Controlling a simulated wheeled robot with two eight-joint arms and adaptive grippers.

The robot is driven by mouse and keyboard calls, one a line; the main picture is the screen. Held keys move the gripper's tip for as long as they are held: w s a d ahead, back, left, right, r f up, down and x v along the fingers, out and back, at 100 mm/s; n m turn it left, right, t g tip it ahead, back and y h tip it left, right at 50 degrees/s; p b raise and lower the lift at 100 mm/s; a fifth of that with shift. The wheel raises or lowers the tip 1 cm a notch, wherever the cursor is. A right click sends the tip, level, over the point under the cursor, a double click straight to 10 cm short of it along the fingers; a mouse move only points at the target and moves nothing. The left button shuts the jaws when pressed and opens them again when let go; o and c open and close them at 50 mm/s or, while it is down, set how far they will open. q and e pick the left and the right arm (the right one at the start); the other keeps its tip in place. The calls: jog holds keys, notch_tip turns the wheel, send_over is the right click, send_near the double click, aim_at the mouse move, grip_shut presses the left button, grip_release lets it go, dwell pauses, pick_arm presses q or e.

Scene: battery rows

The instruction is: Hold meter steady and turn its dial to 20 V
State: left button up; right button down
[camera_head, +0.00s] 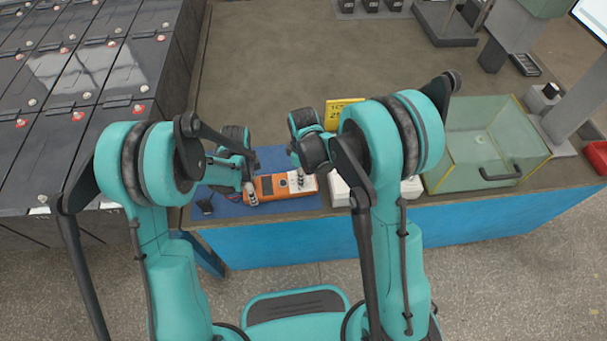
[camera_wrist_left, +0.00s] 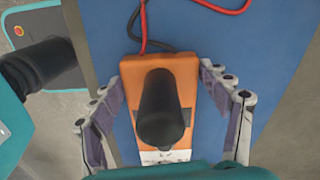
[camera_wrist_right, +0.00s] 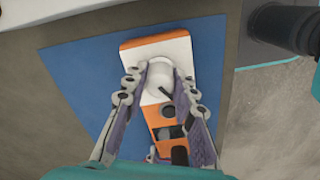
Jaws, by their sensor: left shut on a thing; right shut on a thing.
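The orange meter (camera_head: 265,187) with a white face lies on a blue mat (camera_head: 225,207) near the table's front edge. My left gripper (camera_wrist_left: 165,76) is shut on the meter's orange body, one finger on each side. A dark cylinder (camera_wrist_left: 160,110) hides much of the meter in the left wrist view; I cannot tell what it is. My right gripper (camera_wrist_right: 161,78) is shut on the round white dial (camera_wrist_right: 160,72), a finger on either side. A dark pointer mark shows by the dial, but its setting is too small to read.
Red and black leads (camera_wrist_left: 232,11) run from the meter's end. White boxes (camera_head: 341,192) stand just right of the meter, with a clear bin (camera_head: 485,150) beyond them. A yellow card (camera_head: 335,112) stands behind. Dark batteries (camera_head: 60,110) fill the left.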

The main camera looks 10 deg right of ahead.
jog(key=m, duration=0.4)
jog(key=shift+m, duration=0.4)
jog(key=m, duration=0.9)
pick_arm(q)
jog(key=shift+w, duration=0.1)
pick_arm(e)
jog(key=shift+m, duration=2.2)
jog(key=c, duration=1.2)
grip_release()
jog(key=shift+r, duration=0.1)
